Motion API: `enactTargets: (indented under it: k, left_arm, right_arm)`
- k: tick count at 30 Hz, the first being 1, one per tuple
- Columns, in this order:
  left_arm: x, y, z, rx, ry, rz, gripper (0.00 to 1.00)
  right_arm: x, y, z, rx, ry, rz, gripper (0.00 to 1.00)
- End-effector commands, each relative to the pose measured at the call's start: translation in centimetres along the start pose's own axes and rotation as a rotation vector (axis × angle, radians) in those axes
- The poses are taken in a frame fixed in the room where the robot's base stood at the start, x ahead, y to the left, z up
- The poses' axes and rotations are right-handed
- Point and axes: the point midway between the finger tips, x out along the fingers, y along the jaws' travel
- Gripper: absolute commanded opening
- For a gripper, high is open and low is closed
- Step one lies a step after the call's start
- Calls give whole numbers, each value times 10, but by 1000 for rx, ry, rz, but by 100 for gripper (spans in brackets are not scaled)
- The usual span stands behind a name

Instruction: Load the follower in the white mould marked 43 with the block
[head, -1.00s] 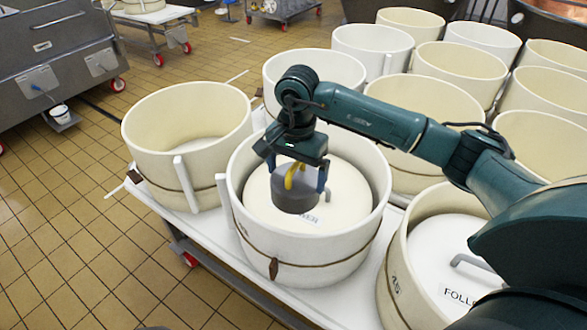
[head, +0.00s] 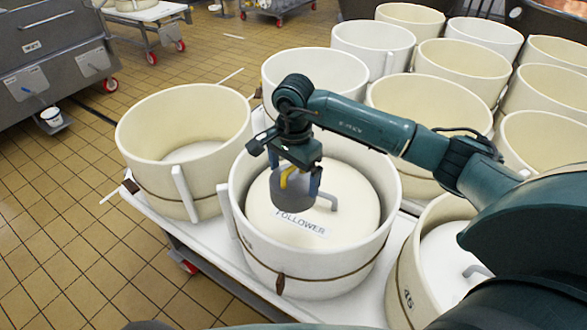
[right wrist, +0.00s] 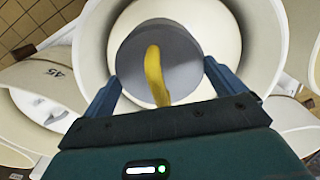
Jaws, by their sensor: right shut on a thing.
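The block (head: 292,192) is a grey cylinder with a curved yellow handle. My right gripper (head: 296,178) is shut on it. It holds the block upright over the left part of the white follower (head: 340,215), left of the follower's grey handle (head: 327,201). I cannot tell whether the block touches the follower. The follower lies inside a white mould (head: 310,266) with a brown band, whose number I cannot read. In the right wrist view the block (right wrist: 180,60) sits between the two blue fingers. My left gripper is not in view.
A mould marked 45 (head: 407,298) with its own follower stands at the near right. An empty mould (head: 150,185) stands to the left on the white table (head: 222,262). Several more moulds crowd the back right. Tiled floor (head: 70,220) is open at the left.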

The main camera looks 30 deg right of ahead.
Motion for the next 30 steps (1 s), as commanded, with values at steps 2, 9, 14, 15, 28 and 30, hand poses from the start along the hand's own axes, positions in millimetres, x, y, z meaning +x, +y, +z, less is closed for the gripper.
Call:
enactTargets:
  k: [2, 9, 14, 15, 28, 30]
  left_arm:
    - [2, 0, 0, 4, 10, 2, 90]
    - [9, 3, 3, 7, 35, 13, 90]
    - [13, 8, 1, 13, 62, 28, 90]
    - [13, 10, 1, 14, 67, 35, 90]
    - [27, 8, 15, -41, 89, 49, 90]
    - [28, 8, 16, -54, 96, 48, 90]
  right_arm:
    - [6, -1, 0, 0, -1, -6, 25]
    - [28, -2, 0, -1, 0, -6, 25]
    - [41, -2, 0, -1, 0, -7, 25]
    - [44, -2, 0, -1, 0, -7, 25]
    - [79, -2, 0, -1, 0, -6, 25]
    - [85, -2, 0, -1, 0, -7, 25]
